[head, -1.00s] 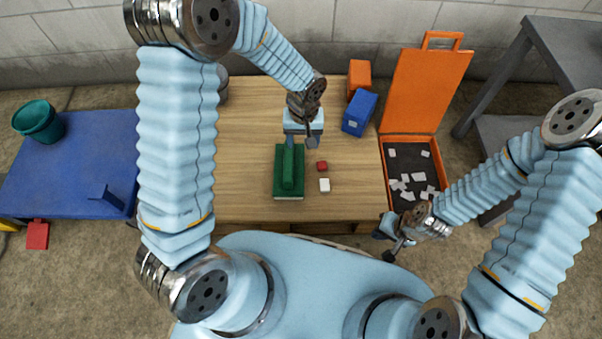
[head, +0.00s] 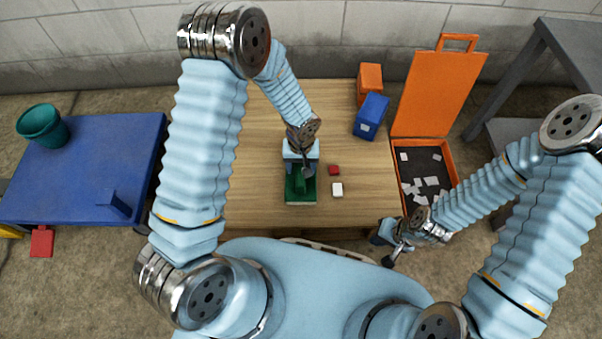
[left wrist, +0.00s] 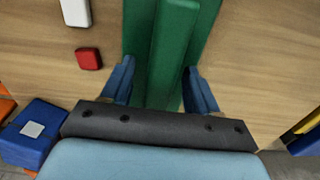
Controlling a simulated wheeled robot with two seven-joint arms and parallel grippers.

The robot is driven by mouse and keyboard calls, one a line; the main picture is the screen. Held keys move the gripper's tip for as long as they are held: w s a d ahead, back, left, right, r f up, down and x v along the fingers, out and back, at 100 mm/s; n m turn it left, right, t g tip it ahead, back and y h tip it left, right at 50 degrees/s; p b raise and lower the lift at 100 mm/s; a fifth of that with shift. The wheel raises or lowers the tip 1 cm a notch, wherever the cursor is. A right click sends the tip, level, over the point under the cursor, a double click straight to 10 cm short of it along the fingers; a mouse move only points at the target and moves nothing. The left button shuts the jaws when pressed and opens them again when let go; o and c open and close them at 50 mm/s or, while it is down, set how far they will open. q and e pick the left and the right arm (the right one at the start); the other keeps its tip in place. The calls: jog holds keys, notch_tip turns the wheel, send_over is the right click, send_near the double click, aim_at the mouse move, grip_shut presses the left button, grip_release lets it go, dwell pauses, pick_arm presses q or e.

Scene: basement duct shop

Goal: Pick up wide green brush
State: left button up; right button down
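The wide green brush (head: 301,195) lies on the wooden table, with a raised bar along its wider base. Its far part is hidden under my left gripper (head: 301,172) in the head view. In the left wrist view the brush (left wrist: 172,50) runs up the picture between the two blue fingers of my left gripper (left wrist: 158,68). The fingers are spread, with a gap visible on each side of the raised bar. My right gripper (head: 390,248) is off the table's front right corner, away from the brush; its fingers are too small to read.
A red block (head: 334,170) and a white block (head: 337,189) lie just right of the brush. A blue box (head: 371,116) and an orange box (head: 369,80) stand at the back right. An open orange case (head: 398,172) is right of the table, a blue table (head: 70,180) left.

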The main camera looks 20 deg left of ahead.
pick_arm(q)
grip_shut()
